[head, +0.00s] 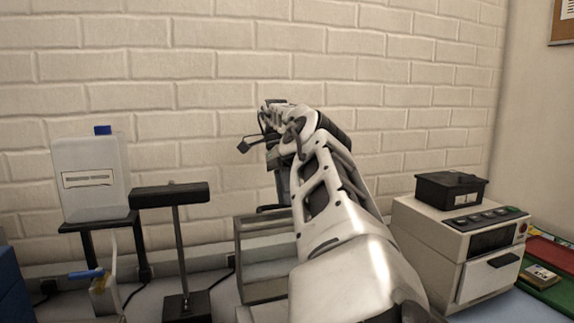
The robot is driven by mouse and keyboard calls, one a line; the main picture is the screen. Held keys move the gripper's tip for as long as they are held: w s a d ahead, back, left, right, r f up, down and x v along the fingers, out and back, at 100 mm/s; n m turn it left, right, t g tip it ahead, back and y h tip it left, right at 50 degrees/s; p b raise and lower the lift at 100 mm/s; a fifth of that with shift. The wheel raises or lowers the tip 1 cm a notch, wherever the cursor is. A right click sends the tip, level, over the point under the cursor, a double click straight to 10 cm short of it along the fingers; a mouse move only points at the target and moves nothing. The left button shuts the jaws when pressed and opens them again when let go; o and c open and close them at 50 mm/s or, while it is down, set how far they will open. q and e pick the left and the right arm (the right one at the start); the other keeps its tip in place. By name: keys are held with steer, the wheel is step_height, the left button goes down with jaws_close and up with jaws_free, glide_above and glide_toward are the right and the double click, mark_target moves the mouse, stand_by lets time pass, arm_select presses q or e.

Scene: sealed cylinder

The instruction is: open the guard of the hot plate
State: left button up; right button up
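A grey, box-like frame with see-through sides (262,262) stands on the bench at the lower centre. It may be the guard of the hot plate, but my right arm covers much of it, and I cannot make out a hot plate or whether the guard is open. My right arm reaches up from the bottom centre, in front of this frame. My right gripper (268,150) is at the far end of the arm, above the frame and apart from it in the picture. Its fingers are too small and overlapped to tell if they are open. My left gripper is not in view.
A white jug with a blue cap (92,178) sits on a dark stand at left, above a blue-handled tap. A black T-shaped post (178,240) stands beside it. A beige instrument (455,250) with a black box (450,190) on top is at right. A brick wall closes the back.

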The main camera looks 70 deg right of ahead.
steer(key=shift+w+r, duration=0.1)
steer(key=shift+r, duration=0.65)
steer(key=s+a+r+b, duration=0.3)
steer(key=s+a+r, duration=0.2)
steer(key=a+r, duration=0.4)
steer(key=a, duration=0.4)
steer(key=shift+r, duration=0.4)
